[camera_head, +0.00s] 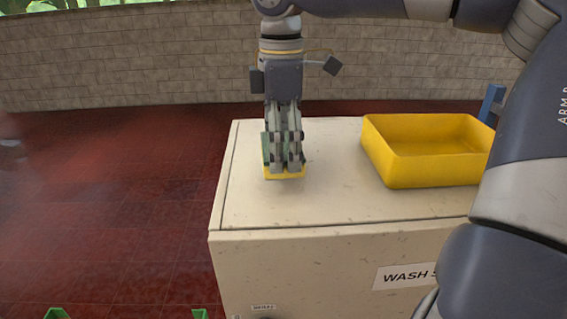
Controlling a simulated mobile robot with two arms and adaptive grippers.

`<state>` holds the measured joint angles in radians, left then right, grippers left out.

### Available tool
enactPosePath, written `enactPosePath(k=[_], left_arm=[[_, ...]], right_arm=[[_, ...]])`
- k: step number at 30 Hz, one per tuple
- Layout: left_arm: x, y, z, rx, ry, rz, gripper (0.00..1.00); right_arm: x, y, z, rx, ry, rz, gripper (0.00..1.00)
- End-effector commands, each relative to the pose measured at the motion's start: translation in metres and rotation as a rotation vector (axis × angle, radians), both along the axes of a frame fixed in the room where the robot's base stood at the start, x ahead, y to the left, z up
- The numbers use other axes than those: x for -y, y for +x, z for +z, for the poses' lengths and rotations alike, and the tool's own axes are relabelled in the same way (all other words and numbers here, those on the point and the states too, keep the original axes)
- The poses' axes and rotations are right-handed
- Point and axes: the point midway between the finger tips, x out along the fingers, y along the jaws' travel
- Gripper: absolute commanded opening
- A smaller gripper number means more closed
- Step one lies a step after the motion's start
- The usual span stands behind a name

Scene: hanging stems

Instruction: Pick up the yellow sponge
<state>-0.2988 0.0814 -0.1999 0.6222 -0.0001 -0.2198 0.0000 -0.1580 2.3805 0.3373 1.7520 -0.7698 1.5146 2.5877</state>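The yellow sponge (285,177) has a green upper layer and sits on the left part of the pale cabinet's top (335,205). My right gripper (287,167) points straight down, with its fingertips at the sponge. The fingers cover the middle of the sponge, leaving its yellow lower edge and some green at the left showing. I cannot tell whether the fingers are closed on it or only around it. My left gripper is out of view.
A yellow tray (425,172) stands to the right on the cabinet top and looks empty. A cabinet sign (405,275) begins with "WASH". Two green pieces (57,313) show at the bottom left edge. Red tiled floor lies left; a block wall (130,60) stands behind.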

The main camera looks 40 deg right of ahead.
Motion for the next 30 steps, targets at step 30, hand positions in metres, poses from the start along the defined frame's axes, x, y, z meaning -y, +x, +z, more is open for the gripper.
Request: enactPosePath(k=[30], left_arm=[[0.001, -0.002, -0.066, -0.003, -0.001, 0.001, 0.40]], right_arm=[[-0.120, -0.085, 0.012, -0.003, -0.001, 0.000, 0.71]])
